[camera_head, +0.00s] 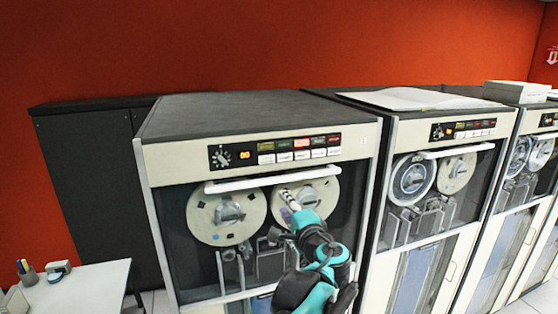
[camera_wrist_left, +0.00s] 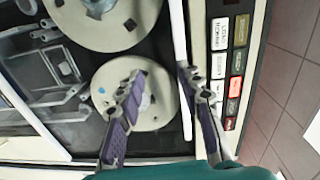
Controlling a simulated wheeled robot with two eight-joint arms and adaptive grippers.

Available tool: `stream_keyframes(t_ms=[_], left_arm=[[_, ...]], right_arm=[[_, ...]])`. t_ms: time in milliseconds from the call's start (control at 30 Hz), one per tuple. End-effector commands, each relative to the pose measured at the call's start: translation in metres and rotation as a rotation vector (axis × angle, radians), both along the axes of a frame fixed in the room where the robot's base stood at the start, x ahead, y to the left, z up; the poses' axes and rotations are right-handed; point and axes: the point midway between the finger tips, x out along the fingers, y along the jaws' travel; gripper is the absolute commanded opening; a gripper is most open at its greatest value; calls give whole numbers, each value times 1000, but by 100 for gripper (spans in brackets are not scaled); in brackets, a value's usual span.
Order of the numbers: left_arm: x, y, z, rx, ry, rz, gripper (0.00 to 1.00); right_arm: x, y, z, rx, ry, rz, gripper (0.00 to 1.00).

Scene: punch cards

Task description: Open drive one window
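The nearest tape drive cabinet (camera_head: 262,152) has a window (camera_head: 262,240) with a white handle bar (camera_head: 240,185) along its top edge. Two cream reels show behind the glass, a left reel (camera_head: 205,220) and a right reel (camera_head: 318,195). The window looks closed. My left gripper (camera_head: 288,198) is in front of the right reel, just below the bar. In the left wrist view the gripper (camera_wrist_left: 160,75) is open, its purple-padded fingers apart, with the white bar (camera_wrist_left: 181,40) running between them, closer to the right finger. Contact cannot be told. My right gripper is not in view.
A button panel (camera_head: 275,151) sits above the window. A second drive (camera_head: 450,127) stands close on the right, with papers (camera_head: 400,98) on top. A white table (camera_head: 85,292) with a pen cup (camera_head: 27,273) is at lower left. A dark cabinet (camera_head: 90,190) stands behind.

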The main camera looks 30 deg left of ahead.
Motion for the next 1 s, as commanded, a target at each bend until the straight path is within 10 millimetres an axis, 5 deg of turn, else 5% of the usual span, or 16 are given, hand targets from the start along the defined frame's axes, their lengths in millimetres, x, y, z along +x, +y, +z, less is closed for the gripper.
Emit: stream_keyframes(t_ms=[33,167,600,1000], left_arm=[[5,-1,17,26,-2,-2,36],[13,0,30,68,-4,-3,36],[54,48,30,72,-5,-2,36],[62,58,29,71,-4,-4,36]], right_arm=[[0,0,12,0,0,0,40],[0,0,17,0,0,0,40],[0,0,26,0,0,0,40],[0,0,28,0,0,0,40]])
